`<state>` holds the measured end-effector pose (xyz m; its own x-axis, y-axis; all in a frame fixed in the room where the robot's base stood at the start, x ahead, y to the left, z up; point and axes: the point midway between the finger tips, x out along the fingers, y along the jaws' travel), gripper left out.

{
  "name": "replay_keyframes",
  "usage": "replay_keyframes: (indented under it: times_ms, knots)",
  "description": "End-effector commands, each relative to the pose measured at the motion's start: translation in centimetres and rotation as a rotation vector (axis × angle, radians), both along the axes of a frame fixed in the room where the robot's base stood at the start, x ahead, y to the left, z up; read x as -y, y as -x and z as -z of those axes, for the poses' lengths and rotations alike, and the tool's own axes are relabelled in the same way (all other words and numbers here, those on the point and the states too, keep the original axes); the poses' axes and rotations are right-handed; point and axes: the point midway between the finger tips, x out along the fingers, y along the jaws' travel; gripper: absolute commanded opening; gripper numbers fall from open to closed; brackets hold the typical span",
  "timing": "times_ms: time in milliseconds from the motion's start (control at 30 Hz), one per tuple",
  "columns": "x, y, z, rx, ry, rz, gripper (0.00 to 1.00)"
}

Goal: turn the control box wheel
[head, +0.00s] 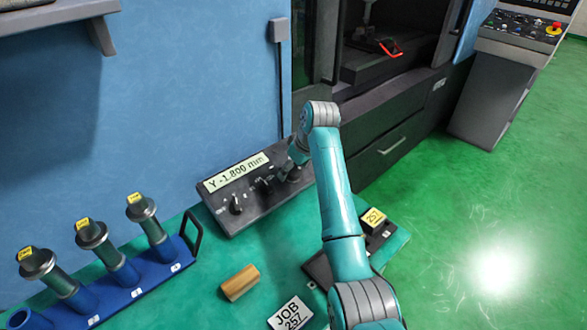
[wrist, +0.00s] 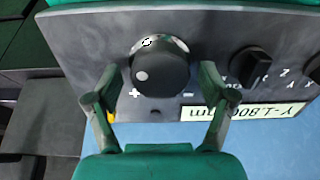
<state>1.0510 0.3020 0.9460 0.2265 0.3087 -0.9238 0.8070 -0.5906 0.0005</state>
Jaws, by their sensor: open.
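The grey control box (head: 250,205) stands on the green table against the blue wall. Its display (head: 236,172) reads "Y -1.800 mm". In the wrist view the control box wheel (wrist: 160,72) is a round black knob with a pale dot, with plus and minus marks beside it. My gripper (wrist: 157,80) is open, one finger on each side of the wheel, with visible gaps in the picture. Whether the fingers touch it cannot be told. In the head view my gripper (head: 288,172) is over the box's right end and hides most of the wheel.
Two smaller black selector knobs sit on the box, one at left (head: 236,204) and one near the wheel (head: 264,185). A blue rack (head: 130,292) with three tool holders, a brass block (head: 239,283) and a "JOB 257" card (head: 290,314) are on the table.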

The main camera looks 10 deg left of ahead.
Motion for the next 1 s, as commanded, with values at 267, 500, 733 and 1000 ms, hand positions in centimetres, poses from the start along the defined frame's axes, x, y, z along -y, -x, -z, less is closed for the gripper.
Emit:
replay_keyframes:
  times_ms: [267, 500, 733, 1000]
  knots:
    - [-0.07, -0.04, 0.23, 0.000, 0.000, 0.000, 0.82]
    - [-0.07, -0.04, 0.23, 0.000, 0.000, 0.000, 0.32]
    - [-0.08, -0.01, 0.29, -0.003, -0.001, 0.004, 0.24]
    - [-0.07, 0.01, 0.36, -0.029, -0.020, 0.082, 0.24]
